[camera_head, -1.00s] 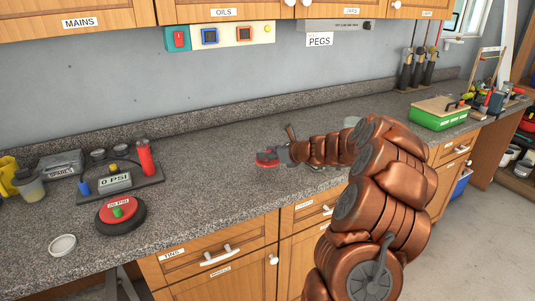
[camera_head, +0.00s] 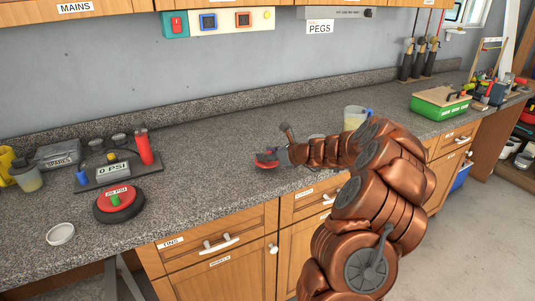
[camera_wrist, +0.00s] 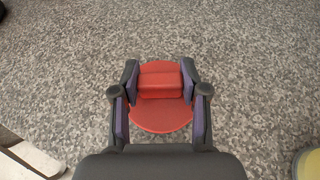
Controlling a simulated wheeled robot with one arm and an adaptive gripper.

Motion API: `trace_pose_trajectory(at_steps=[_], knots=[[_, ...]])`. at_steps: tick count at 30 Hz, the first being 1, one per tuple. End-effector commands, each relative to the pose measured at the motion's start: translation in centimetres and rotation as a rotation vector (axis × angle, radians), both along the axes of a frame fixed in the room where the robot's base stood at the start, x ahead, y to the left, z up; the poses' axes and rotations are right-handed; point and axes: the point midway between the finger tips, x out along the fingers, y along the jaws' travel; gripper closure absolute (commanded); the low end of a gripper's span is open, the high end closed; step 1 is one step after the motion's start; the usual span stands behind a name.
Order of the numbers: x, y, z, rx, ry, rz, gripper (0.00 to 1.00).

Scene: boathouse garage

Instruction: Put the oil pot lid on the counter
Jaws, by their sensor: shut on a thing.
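The red oil pot lid (camera_head: 266,161) is a round disc with a raised block handle. In the wrist view the lid (camera_wrist: 160,119) shows between the two fingers of my gripper (camera_wrist: 160,92), which are shut on its handle. In the head view my gripper (camera_head: 284,154) holds it level over the front part of the grey speckled counter (camera_head: 215,150). The lid is at or just above the surface; I cannot tell whether it touches.
A green box (camera_head: 440,105) stands at the right. The counter between the gauge and my gripper is clear.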

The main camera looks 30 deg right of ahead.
Motion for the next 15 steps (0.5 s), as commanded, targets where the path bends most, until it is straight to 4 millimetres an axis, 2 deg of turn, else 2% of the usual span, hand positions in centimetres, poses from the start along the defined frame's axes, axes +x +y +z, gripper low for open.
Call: trace_pose_trajectory(at_steps=[8,15], knots=[[0.0,0.0,-0.1,0.0,0.0,0.0,0.83],[0.0,0.0,-1.0,0.001,0.001,0.001,0.83]])
